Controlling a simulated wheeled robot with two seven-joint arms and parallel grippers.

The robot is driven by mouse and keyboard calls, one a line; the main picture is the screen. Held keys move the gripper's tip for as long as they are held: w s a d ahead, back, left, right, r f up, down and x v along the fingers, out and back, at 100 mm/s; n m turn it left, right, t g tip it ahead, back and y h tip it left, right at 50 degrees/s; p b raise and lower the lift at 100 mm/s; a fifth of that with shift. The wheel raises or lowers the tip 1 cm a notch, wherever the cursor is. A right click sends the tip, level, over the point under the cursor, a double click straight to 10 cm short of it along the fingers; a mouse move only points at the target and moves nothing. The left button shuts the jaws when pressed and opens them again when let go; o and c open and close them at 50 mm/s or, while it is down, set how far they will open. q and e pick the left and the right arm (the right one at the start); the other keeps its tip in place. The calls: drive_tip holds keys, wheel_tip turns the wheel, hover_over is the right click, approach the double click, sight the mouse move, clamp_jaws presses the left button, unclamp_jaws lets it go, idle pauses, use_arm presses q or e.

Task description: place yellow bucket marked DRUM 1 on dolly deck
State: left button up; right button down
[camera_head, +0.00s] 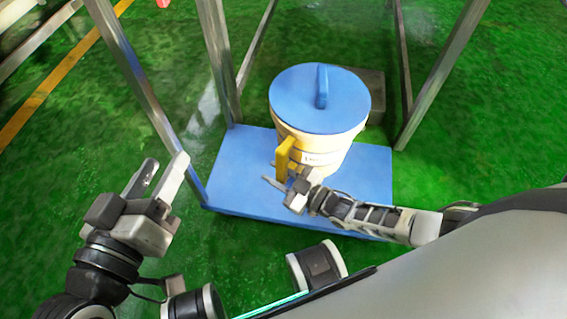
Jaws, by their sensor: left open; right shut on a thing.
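The yellow bucket (300,146) stands upright over the blue dolly deck (238,160), with a blue lid (300,98) and a dark yellow side handle (284,160) toward me. A label shows on its front, but I cannot read it clearly. My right gripper (287,182) is shut on the bucket's handle at its lower front. I cannot tell whether the bucket's base touches the deck, as the gripper covers part of it. My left gripper (164,174) is open and empty over the green floor, left of the deck.
Grey metal posts (222,62) rise around the deck at left and right. A grey block (366,88) sits behind the bucket. Green floor (480,110) is clear to the right. A yellow floor line (50,82) runs at the far left.

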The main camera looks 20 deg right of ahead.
drive_tip(key=s+d+f+b, duration=0.2)
drive_tip(key=s+f, duration=0.1)
drive_tip(key=s+d+f+b, duration=0.2)
drive_tip(key=s+f+b, duration=0.1)
drive_tip(key=f, duration=0.1)
drive_tip(key=s+d+f+b, duration=0.2)
drive_tip(key=s+f, duration=0.1)
drive_tip(key=f, duration=0.1)
drive_tip(key=shift+s+d+f+b, duration=0.1)
drive_tip(key=shift+d+f+b, duration=0.2)
drive_tip(key=shift+d, duration=0.1)
drive_tip(key=c, duration=1.6)
unclamp_jaws()
drive_tip(key=shift+s+f, duration=0.15)
drive_tip(key=shift+f, duration=0.05)
drive_tip(key=o, duration=0.4)
use_arm(q)
wheel_tip(320, 180, up, 11)
drive_tip(key=m+t+h, duration=0.4)
drive_tip(key=m+h, duration=0.4)
drive_tip(key=m, duration=0.2)
drive_tip(key=shift+w+a+r+m+t, duration=0.15)
drive_tip(key=shift+w+a+m+t, duration=0.1)
drive_tip(key=shift+m+t, duration=0.15)
